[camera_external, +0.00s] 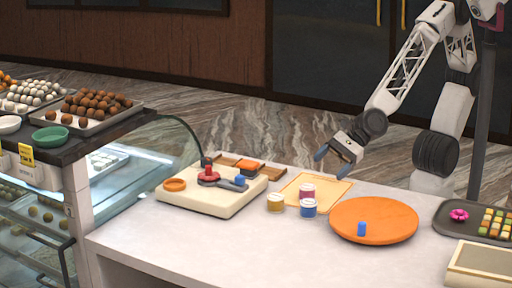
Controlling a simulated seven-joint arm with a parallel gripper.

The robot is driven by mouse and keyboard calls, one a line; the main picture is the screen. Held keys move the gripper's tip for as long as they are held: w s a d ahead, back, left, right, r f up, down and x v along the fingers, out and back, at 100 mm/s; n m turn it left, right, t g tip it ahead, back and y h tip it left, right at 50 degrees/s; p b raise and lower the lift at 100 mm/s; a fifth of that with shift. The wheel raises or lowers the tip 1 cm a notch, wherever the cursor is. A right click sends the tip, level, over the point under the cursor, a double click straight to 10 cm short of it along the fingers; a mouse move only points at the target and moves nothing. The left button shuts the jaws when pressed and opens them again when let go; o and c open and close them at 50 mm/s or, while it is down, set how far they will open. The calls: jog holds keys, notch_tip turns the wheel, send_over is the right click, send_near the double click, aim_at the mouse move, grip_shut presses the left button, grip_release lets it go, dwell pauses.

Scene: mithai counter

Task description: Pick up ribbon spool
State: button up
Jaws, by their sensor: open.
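No thing in the camera view is clearly a ribbon spool. A small magenta ring-like piece (459,215) lies on the dark tray at the right. Three short cylinders with pale tops stand near the counter's middle: yellow (275,203), pink (307,191) and blue (308,208). I cannot tell whether any of these is the spool. My gripper (332,163) is open and empty, with blue fingertips. It hangs above the tan board (333,190), behind and slightly right of the cylinders, well left of the magenta piece.
An orange round board (373,213) bears a small blue block (361,229). A dark tray (444,224) holds several coloured sweets. A cream slab (207,206) bears red, blue and orange items. A cream box (480,266) is at front right. The front counter is clear.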

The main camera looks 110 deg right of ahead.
aim_at(309, 201)
jog(key=a+f+m, duration=0.1)
jog(key=m, duration=0.1)
jog(key=w+a+f+m+t, duration=0.1)
jog(key=a+f+m, duration=0.1)
jog(key=a+f+m+h, duration=0.1)
jog(key=m, duration=0.1)
jog(key=shift+w+a+f+t, duration=0.2)
jog(key=shift+a+t, duration=0.05)
jog(key=shift+t, duration=0.05)
jog(key=shift+x, duration=1.3)
jog(key=shift+x, duration=2.6)
jog(key=shift+c, duration=0.3)
jog(key=c, duration=1)
